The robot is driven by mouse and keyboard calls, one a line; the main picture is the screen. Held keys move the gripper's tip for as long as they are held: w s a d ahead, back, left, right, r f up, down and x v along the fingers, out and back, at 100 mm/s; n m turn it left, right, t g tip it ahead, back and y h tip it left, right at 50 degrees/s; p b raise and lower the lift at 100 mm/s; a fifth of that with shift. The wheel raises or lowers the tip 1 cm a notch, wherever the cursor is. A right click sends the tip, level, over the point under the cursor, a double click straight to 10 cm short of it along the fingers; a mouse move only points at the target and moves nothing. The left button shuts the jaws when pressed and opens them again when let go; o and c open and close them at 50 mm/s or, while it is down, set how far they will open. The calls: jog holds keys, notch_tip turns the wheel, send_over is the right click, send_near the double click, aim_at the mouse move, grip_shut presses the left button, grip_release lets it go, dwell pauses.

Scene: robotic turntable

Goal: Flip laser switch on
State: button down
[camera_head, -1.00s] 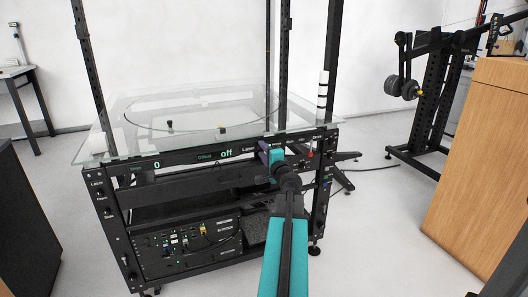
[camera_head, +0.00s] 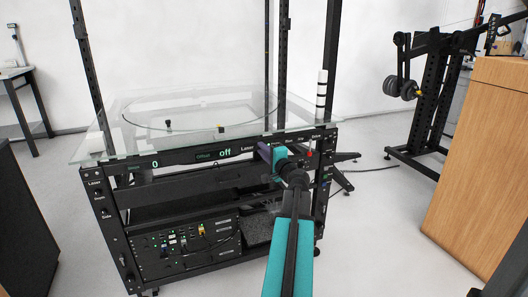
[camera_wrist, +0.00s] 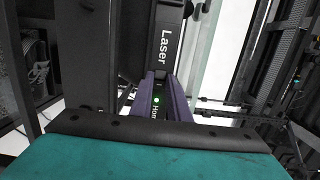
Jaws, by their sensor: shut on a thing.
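The turntable rig's black front panel (camera_head: 190,158) carries a green "0" and an "off" readout. The "Laser" label (camera_head: 247,149) sits right of "off"; it also shows sideways in the wrist view (camera_wrist: 165,47). My gripper (camera_head: 264,152), with purple fingers, is at the panel just right of that label. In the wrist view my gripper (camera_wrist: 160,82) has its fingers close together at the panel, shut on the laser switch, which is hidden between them. A green light (camera_wrist: 156,100) and a partly covered label starting "Ho" show between the fingers.
The clear glass top (camera_head: 130,140) overhangs just above the panel. A red-tipped control (camera_head: 309,153) is to the right of my gripper. A wooden cabinet (camera_head: 480,170) stands at the right and a dark one (camera_head: 25,220) at the left.

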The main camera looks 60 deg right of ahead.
jog(key=c, duration=1.7)
grip_release()
jog(key=shift+s+a, duration=0.1)
jog(key=v, duration=1)
jog(key=shift+s+a+f+b, duration=0.15)
jog(key=shift+s+a+b, duration=0.05)
jog(key=shift+s+b, duration=0.15)
jog(key=b, duration=0.4)
jog(key=shift+s+a+b, duration=0.15)
jog(key=shift+s+b, duration=0.2)
jog(key=s+b, duration=0.1)
jog(key=b, duration=0.5)
jog(key=shift+s+a, duration=0.1)
jog(key=shift+a, duration=0.3)
